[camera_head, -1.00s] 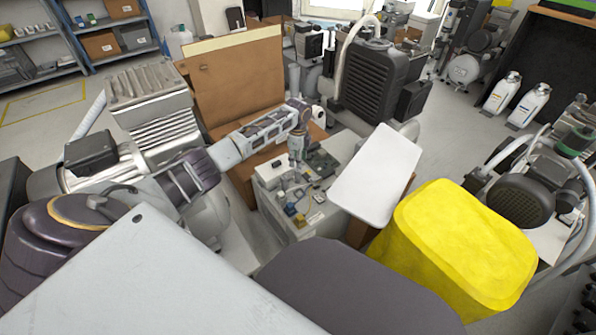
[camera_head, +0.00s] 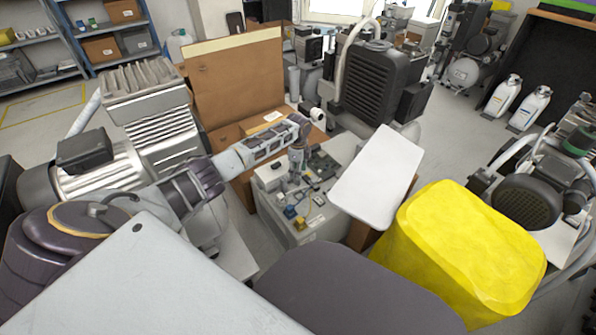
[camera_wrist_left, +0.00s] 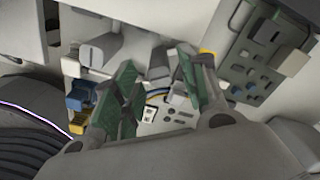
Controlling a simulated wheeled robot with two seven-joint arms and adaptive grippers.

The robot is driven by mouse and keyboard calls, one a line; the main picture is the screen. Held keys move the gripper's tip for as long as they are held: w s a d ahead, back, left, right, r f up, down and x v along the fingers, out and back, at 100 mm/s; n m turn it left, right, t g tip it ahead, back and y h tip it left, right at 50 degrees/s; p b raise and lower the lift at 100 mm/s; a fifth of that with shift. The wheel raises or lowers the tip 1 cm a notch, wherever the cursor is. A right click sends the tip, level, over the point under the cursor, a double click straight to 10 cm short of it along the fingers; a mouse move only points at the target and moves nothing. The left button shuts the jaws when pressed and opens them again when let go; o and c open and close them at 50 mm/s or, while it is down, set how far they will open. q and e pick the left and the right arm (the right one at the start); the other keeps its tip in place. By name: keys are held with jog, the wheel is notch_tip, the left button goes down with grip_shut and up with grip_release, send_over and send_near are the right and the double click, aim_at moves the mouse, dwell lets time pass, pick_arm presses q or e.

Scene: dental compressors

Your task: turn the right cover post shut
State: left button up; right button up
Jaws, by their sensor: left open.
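An open pale control box (camera_head: 290,232) stands in the middle of the head view, with a circuit board (camera_head: 322,165) and small parts in it. My left gripper (camera_head: 296,172) points down over the box. In the left wrist view its two green-padded fingers (camera_wrist_left: 158,95) are apart, with nothing clearly held between them. Grey post-like pieces (camera_wrist_left: 158,66) show just beyond the fingers; I cannot tell which is the right cover post or how it is turned. Blue and yellow parts (camera_wrist_left: 80,97) lie left of the fingers. My right gripper is not in view.
A white panel (camera_head: 378,178) lies tilted right of the box. A yellow covered block (camera_head: 460,250) stands at the lower right. A brown cardboard sheet (camera_head: 238,85) rises behind the box. A finned compressor (camera_head: 155,120) stands at the left.

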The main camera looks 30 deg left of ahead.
pick_arm(q)
grip_shut()
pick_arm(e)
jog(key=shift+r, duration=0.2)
pick_arm(q)
jog(key=shift+r+n+p, duration=0.1)
jog(key=shift+n+p, duration=1)
jog(key=shift+p, duration=0.55)
jog(key=n+p, duration=0.5)
jog(key=n, duration=0.1)
jog(key=shift+n+p, duration=0.3)
jog(key=shift+p, duration=0.05)
jog(key=shift+n+p, duration=0.5)
jog(key=shift+n, duration=0.7)
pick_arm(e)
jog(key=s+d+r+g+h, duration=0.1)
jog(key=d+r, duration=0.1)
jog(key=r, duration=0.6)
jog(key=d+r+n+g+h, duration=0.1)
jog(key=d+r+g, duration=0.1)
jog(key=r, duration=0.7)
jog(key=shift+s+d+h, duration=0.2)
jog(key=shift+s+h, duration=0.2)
